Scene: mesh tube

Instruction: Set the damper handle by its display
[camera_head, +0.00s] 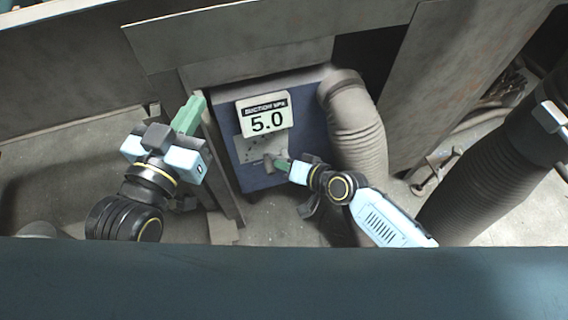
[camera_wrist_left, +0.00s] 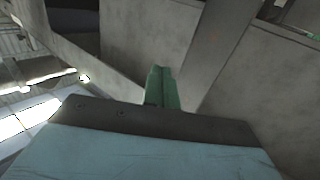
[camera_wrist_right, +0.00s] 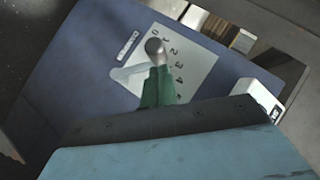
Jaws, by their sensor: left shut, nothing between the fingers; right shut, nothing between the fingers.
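The white display (camera_head: 264,117) on the blue box reads "SUCTION kPa 5.0". Below it is a pale scale plate (camera_head: 246,149); its numbers from 0 upward show in the right wrist view (camera_wrist_right: 193,60). The damper handle's grey rounded knob (camera_wrist_right: 155,46) stands over the plate near the low numbers, with a pale bar to its lower left. My right gripper (camera_head: 281,165) is shut, its green fingertips (camera_wrist_right: 158,86) beside the knob; I cannot tell whether they touch. My left gripper (camera_head: 191,115) is shut and empty, left of the box; its fingers also show in the left wrist view (camera_wrist_left: 162,88).
The blue box (camera_head: 307,123) has a grey ribbed hose (camera_head: 357,125) on its right side. Grey panels stand behind and left of it. A larger dark hose (camera_head: 480,165) is at the right. A dark teal edge (camera_head: 280,280) crosses the front.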

